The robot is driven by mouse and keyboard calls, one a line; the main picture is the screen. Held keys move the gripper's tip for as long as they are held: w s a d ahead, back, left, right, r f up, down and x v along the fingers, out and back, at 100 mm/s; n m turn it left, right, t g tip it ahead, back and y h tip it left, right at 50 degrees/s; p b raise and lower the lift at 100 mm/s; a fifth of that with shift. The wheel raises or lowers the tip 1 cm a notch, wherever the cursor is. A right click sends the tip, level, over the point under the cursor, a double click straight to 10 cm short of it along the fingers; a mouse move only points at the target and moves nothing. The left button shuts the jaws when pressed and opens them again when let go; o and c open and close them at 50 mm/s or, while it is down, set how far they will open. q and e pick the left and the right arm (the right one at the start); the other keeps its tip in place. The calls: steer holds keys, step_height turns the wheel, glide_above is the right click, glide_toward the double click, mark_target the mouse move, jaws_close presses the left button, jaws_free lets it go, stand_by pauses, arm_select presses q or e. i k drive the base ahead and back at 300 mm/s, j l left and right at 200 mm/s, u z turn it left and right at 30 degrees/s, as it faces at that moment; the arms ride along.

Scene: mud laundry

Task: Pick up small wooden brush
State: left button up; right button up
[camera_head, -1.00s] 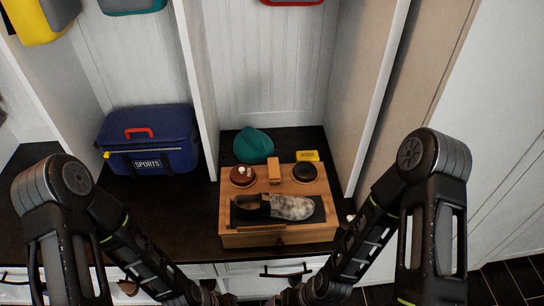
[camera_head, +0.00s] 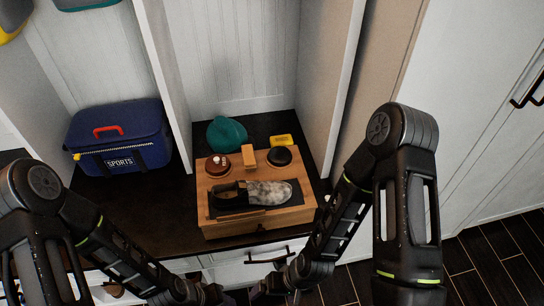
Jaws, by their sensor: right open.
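A small upright wooden block (camera_head: 249,157), which may be the small wooden brush, stands at the back of a wooden box (camera_head: 262,221) on the dark bench. I see no bristles on it. A dark and pale mottled shoe (camera_head: 268,193) lies on a dark pad on the box, in front of the block. My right gripper (camera_head: 248,297) is low at the bottom edge, in front of and below the box, open and apart from the block. My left gripper (camera_head: 218,296) is beside it, small and partly cut off; its jaws are unclear.
A brown round tin (camera_head: 217,165) and a black round tin (camera_head: 279,156) flank the block. A blue sports bag (camera_head: 118,138) stands left, past a white divider (camera_head: 168,85). White cubby walls enclose the box.

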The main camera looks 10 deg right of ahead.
mark_target(250, 163)
steer(key=u, duration=2)
steer(key=k+l, duration=0.2)
steer(key=k, duration=0.3)
steer(key=k+l, duration=0.2)
steer(key=k, duration=0.25)
